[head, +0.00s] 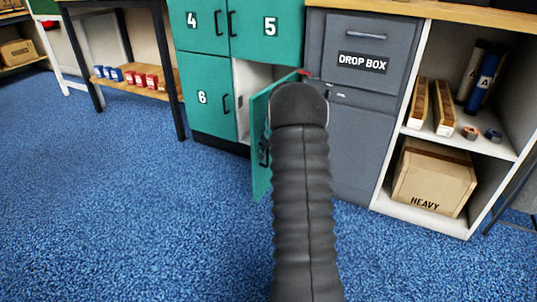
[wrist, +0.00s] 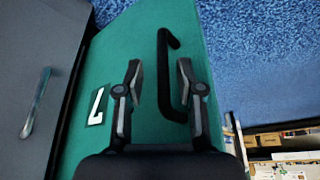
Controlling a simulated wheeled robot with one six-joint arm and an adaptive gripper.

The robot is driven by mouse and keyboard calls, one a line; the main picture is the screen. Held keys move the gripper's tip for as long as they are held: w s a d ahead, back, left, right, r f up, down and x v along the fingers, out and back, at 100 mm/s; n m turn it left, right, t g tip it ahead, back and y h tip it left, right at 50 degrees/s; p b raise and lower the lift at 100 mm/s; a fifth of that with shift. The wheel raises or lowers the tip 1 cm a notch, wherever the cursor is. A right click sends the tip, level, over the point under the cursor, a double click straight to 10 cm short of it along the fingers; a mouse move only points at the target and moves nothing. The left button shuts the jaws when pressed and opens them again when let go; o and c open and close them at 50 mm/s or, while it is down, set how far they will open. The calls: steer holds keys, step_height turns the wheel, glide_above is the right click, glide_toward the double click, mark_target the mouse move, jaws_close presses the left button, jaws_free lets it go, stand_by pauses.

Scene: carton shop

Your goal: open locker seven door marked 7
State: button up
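The green door 7 (head: 259,182) stands swung out from the locker in the head view, with a pale interior showing behind it. In the wrist view the door (wrist: 120,45) carries a white 7 label (wrist: 97,106), seen turned. Its black bar handle (wrist: 163,65) appears between the fingertips of my gripper (wrist: 159,72). The two fingers are apart, with visible gaps on both sides of the handle, so the gripper is open. Contact with the handle is not visible. In the head view my arm hides the gripper and part of the door.
Doors 4 (head: 196,25), 5 (head: 268,35) and 6 (head: 205,100) are shut. A grey drop box (head: 362,90) stands right of the open door. A shelf at right holds a heavy carton (head: 433,178). Blue carpet (head: 130,210) is clear in front and to the left.

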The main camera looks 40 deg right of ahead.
steer(key=shift+a, duration=0.15)
steer(key=v, duration=1.2)
steer(key=shift+w, duration=0.15)
steer(key=s+a+f+m+g, duration=0.25)
steer(key=s+a, duration=0.25)
steer(key=s, duration=0.3)
steer(key=s+a+r+n+t+p, duration=0.1)
steer(key=s+a+r+p, duration=0.3)
steer(key=s+a+r, duration=0.6)
steer(key=s+a+r+n+t+p, duration=0.2)
steer(key=s+a+r+p, duration=0.3)
steer(key=s+a+r, duration=0.6)
steer(key=s+a+n, duration=0.1)
steer(key=s+a, duration=0.4)
steer(key=a, duration=0.3)
steer(key=shift+s+a+n+y, duration=0.3)
steer(key=shift+a+n+y, duration=0.05)
steer(key=shift+a+y, duration=0.05)
